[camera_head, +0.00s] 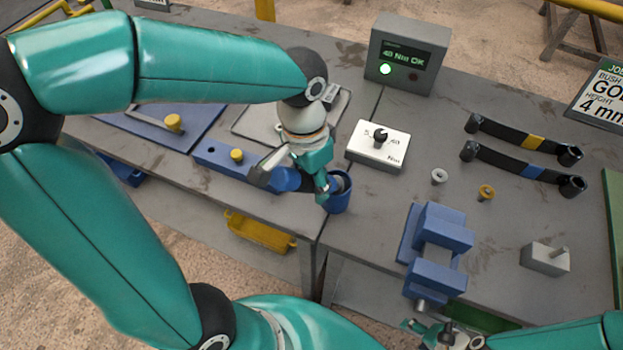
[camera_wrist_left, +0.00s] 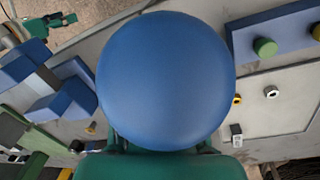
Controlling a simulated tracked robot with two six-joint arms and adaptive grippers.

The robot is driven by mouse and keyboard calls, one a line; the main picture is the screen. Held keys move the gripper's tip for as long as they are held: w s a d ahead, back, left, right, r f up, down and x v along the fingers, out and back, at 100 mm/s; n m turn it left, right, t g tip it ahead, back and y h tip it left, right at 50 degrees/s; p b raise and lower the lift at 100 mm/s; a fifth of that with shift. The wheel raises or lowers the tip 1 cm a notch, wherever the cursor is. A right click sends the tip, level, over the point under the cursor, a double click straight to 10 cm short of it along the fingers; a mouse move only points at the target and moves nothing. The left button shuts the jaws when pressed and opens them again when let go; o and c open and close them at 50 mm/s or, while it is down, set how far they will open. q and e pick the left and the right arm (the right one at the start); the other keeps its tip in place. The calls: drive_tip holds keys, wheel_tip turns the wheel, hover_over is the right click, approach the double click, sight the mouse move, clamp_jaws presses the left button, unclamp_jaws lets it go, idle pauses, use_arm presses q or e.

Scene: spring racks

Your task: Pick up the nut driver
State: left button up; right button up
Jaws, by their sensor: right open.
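My right gripper (camera_head: 446,337) is open at the bottom of the head view, below the vise, partly cut off.
A white box with a knob (camera_head: 378,147) and a grey display unit (camera_head: 407,55) with a green light stand behind. Two black spring parts (camera_head: 525,150), small bushings and a grey block (camera_head: 545,258) lie on the right.

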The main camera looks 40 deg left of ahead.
use_arm(q)
clamp_jaws()
drive_tip(key=shift+r, duration=0.2)
